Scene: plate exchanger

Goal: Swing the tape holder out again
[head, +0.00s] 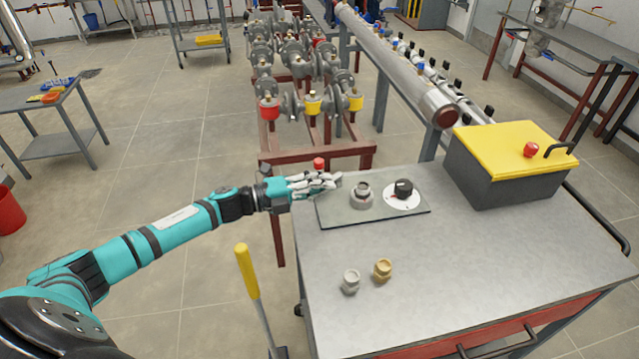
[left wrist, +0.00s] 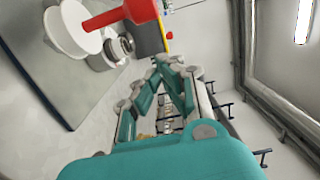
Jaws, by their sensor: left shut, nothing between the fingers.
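My left gripper (head: 335,182) is shut and empty over the left edge of the workbench, beside a dark flat plate (head: 385,213). In the left wrist view its closed fingers (left wrist: 168,62) point up the picture. A small red knob (head: 319,164) shows just behind the fingers; I cannot tell whether they touch it. A red handle-like part (left wrist: 130,14) shows in the left wrist view. On the plate are a metal fitting (head: 361,199) and a white dial with a black knob (head: 403,189). I cannot make out which part is the tape holder. My right gripper is out of view.
A grey box with a yellow lid (head: 510,148) stands at the bench's back right. Two small fittings, grey (head: 350,281) and brass (head: 383,269), stand near the front. A yellow-handled lever (head: 247,271) rises left of the bench. Valves and pipes are behind.

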